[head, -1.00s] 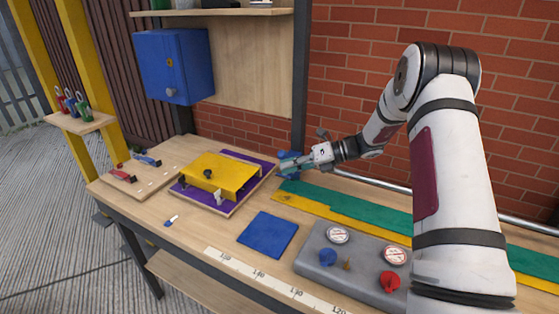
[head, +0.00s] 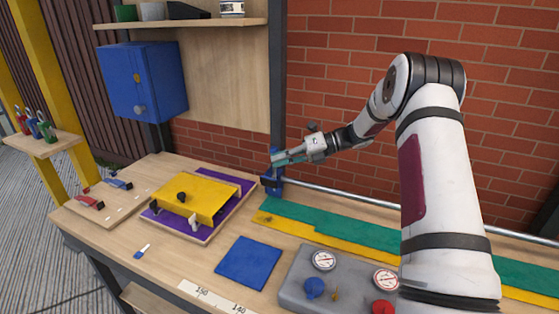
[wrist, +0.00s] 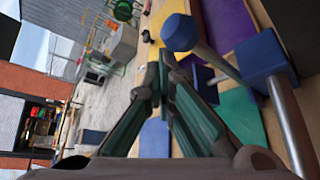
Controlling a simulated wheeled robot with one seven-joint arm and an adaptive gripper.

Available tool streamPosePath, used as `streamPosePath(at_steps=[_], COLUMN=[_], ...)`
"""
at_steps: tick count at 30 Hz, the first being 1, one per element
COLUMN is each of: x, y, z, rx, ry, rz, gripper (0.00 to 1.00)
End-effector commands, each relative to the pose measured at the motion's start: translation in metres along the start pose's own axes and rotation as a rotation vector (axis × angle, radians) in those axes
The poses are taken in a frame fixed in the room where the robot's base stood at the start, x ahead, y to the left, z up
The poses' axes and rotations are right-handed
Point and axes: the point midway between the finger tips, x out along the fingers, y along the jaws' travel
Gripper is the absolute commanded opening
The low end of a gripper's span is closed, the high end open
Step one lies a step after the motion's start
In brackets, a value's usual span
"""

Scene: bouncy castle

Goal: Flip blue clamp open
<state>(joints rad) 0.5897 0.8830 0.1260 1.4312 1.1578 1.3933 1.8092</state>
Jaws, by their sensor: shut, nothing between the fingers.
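The blue clamp (head: 118,184) is small and lies on a light wooden board (head: 122,200) at the left end of the bench, beside a red clamp (head: 90,202). Whether its lever is up or down is too small to tell. My gripper (head: 276,160) is well to the right of the clamp, near the wall and above the bench. Its fingers are shut and empty, and their tips meet in the wrist view (wrist: 160,62). I cannot make out the blue clamp in the wrist view.
A blue rail bracket (head: 273,182) is right by my gripper; a blue block (wrist: 262,58) and blue knob (wrist: 180,32) show close in the wrist view. A yellow box (head: 195,197) on a purple board lies between gripper and clamp. A blue cabinet (head: 142,80) hangs behind.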

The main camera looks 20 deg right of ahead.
Motion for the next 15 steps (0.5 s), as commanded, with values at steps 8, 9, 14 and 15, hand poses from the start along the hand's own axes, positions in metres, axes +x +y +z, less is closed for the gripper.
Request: streamPosePath(at_steps=[8, 9, 14, 15], x=[-0.0044, -0.0046, -0.0055, -0.0056], y=[-0.0013, -0.0013, -0.0016, -0.0016], z=[0.0069, 0.0073, 0.0081, 0.0082], rx=[-0.006, -0.007, -0.008, -0.009], ry=[-0.016, -0.017, -0.019, -0.019], rz=[-0.011, -0.012, -0.015, -0.015], gripper=[0.00, 0.00, 0.00, 0.00])
